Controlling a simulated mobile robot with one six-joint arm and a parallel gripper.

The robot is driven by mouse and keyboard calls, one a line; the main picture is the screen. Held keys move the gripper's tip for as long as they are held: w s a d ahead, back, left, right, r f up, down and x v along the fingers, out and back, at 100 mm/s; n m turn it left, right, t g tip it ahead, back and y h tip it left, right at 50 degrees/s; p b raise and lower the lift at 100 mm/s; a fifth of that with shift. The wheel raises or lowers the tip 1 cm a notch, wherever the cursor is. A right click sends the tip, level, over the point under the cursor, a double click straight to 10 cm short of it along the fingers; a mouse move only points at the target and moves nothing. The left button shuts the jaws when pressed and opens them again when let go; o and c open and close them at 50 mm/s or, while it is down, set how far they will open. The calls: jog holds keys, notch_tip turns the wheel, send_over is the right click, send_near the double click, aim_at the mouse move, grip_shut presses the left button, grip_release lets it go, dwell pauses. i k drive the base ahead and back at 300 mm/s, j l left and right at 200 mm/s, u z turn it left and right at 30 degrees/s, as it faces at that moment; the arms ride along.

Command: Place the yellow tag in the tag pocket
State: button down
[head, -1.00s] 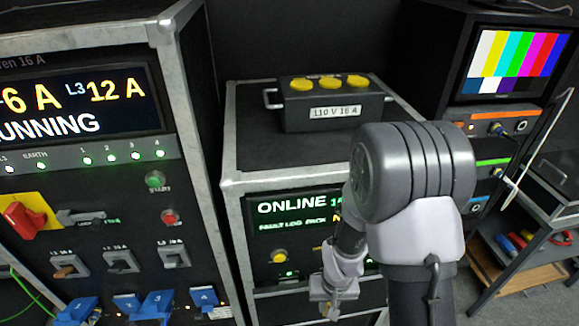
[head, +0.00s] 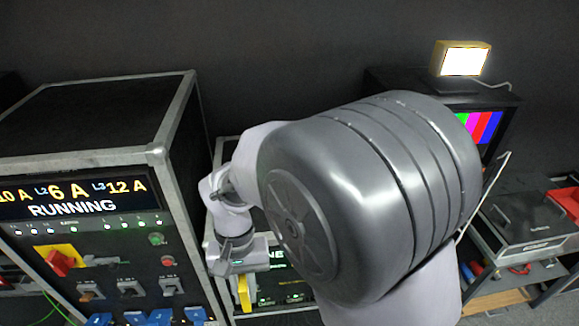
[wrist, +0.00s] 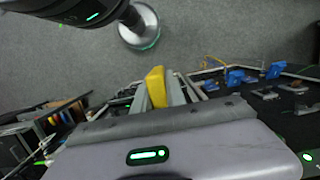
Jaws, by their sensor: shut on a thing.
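I cannot make out the tag pocket in either view; my arm covers much of the middle cabinet in the head view.
The left power rack (head: 85,165) has a lit display, a red-and-yellow switch (head: 62,261) and blue plugs (head: 160,317) low down. The middle cabinet (head: 278,285) is mostly hidden. A monitor (head: 482,128) with a lit lamp (head: 463,59) and a cart (head: 525,235) stand right.

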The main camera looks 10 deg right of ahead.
aim_at(40, 285)
jog(key=i, duration=1)
